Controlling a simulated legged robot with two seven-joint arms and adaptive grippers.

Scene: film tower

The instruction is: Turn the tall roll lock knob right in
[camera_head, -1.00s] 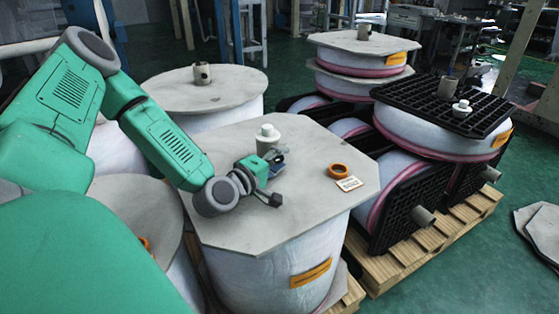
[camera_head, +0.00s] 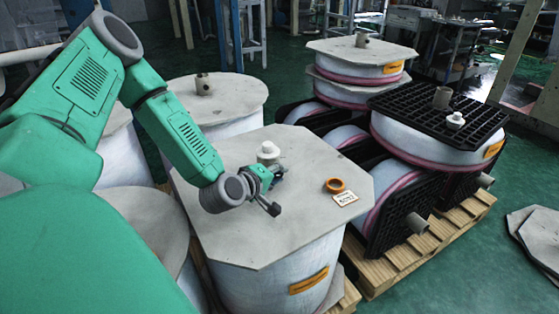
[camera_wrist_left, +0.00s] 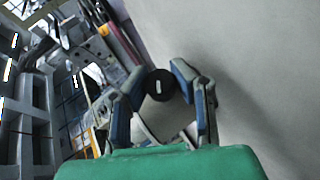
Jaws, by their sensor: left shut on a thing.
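The tall roll (camera_head: 270,270) is a white drum under a pale octagonal top plate (camera_head: 230,235). A white stepped cap (camera_head: 268,153) stands upright on the plate. My left gripper (camera_head: 272,188) is low over the plate, just in front of the cap. In the left wrist view its two blue-grey fingers (camera_wrist_left: 158,86) are shut on a dark round knob (camera_wrist_left: 160,84) with a short white mark. In the head view the gripper hides this knob. My right gripper is not in view.
A shorter roll (camera_head: 190,95) stands behind. Rolls with a black grid plate (camera_head: 437,108) sit on a wooden pallet (camera_head: 440,235) at right.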

